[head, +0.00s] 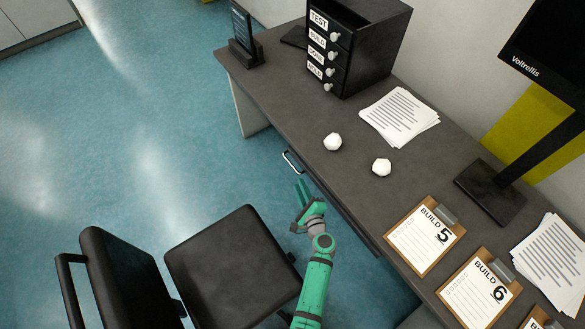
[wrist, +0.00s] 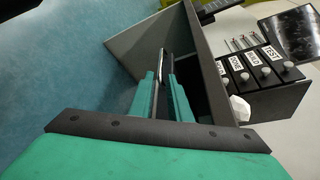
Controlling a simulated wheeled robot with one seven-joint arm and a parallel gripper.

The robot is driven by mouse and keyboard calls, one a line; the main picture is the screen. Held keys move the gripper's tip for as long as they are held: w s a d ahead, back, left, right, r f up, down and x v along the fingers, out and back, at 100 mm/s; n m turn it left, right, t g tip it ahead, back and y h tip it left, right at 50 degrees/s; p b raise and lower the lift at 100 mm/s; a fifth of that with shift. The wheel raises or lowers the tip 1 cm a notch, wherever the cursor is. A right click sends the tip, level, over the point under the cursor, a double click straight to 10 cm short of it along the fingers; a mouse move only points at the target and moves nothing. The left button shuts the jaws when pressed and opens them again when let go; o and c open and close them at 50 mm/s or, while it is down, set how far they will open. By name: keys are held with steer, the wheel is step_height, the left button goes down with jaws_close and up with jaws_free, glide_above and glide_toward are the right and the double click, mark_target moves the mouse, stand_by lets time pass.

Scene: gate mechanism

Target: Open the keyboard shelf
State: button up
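The keyboard shelf (head: 352,222) is a dark front under the long edge of the grey desk. It looks flush or nearly so with the desk edge; how far it is out is hard to tell. Its light metal bar handle (head: 292,162) sticks out on the floor side. My green gripper (head: 301,188) is just below the handle in the head view, with its two fingers apart. In the wrist view my gripper (wrist: 163,88) points along the desk front, and the bar handle (wrist: 160,62) shows in the gap between the fingers. Contact with the handle cannot be told.
A black chair (head: 235,265) stands left of my arm, close to it. On the desk (head: 290,105) are a labelled drawer box (head: 360,45), papers (head: 398,117), two white lumps (head: 332,141), clipboards (head: 424,236) and a monitor (head: 548,50). The blue floor left of the handle is clear.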

mark_target(293, 167)
steer(key=x, duration=1.1)
steer(key=shift+w+r, duration=0.1)
jaws_close()
